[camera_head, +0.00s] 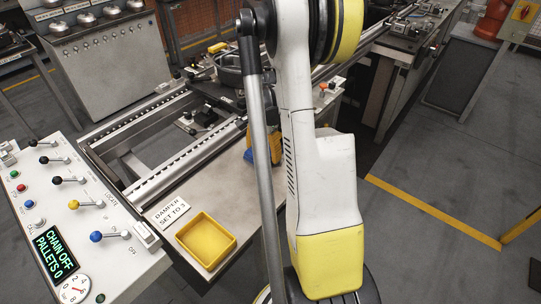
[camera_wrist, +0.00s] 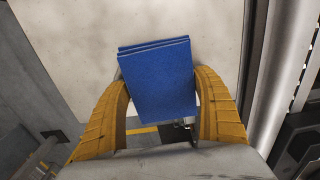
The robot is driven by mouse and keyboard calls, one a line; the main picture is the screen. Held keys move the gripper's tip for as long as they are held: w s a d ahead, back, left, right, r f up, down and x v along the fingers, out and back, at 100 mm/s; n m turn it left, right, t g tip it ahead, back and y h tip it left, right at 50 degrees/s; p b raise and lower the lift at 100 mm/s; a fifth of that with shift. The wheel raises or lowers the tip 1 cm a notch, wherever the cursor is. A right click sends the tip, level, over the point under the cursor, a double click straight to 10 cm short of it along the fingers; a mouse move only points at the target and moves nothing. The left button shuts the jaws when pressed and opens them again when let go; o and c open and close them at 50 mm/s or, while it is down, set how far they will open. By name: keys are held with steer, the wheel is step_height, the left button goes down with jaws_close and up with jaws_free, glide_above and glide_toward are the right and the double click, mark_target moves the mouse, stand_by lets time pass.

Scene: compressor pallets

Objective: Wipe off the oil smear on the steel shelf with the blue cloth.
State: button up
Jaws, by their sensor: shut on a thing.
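The blue cloth (camera_wrist: 157,85) is a folded, flat rectangular pad between the two yellow-brown fingers of my gripper (camera_wrist: 160,75) in the wrist view. My gripper is shut on it. In the head view my gripper (camera_head: 263,143) is mostly hidden behind my arm, with a bit of the blue cloth (camera_head: 249,156) showing beside it. They are over or near the pale steel shelf (camera_head: 226,178) along the conveyor. In the wrist view a pale flat surface (camera_wrist: 185,20) lies behind the cloth; contact cannot be told. I see no oil smear; my arm and the cloth hide part of the surface.
A yellow tray (camera_head: 206,240) and a damper sign (camera_head: 172,211) sit on the shelf's near end. A control panel (camera_head: 75,215) with levers stands at the left. Conveyor rails (camera_head: 165,170) run behind the shelf.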

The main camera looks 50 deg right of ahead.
mark_target(262, 149)
steer(key=shift+w, duration=0.25)
steer(key=o, duration=1)
step_height(262, 149, up, 12)
steer(key=shift+a, duration=0.1)
steer(key=s+a+r+n+t, duration=0.1)
steer(key=a+r+n, duration=0.25)
steer(key=a, duration=0.45)
steer(key=s+a+r+n+t+h, duration=0.15)
steer(key=a+n, duration=0.25)
steer(key=a, duration=0.4)
steer(key=a+r+n+t+y, duration=0.1)
steer(key=a+r+n+t, duration=0.2)
steer(key=a, duration=0.5)
steer(key=s+a+n, duration=0.1)
steer(key=a+n, duration=0.1)
steer(key=a, duration=0.1)
steer(key=s+a+f+n+t, duration=0.1)
steer(key=s+a+n, duration=0.1)
steer(key=a+n, duration=0.1)
steer(key=s+a+n, duration=0.2)
steer(key=a, duration=0.1)
steer(key=shift+s+a+f+n+t, duration=0.1)
steer(key=shift+f+n+t, duration=0.15)
steer(key=shift+t, duration=0.1)
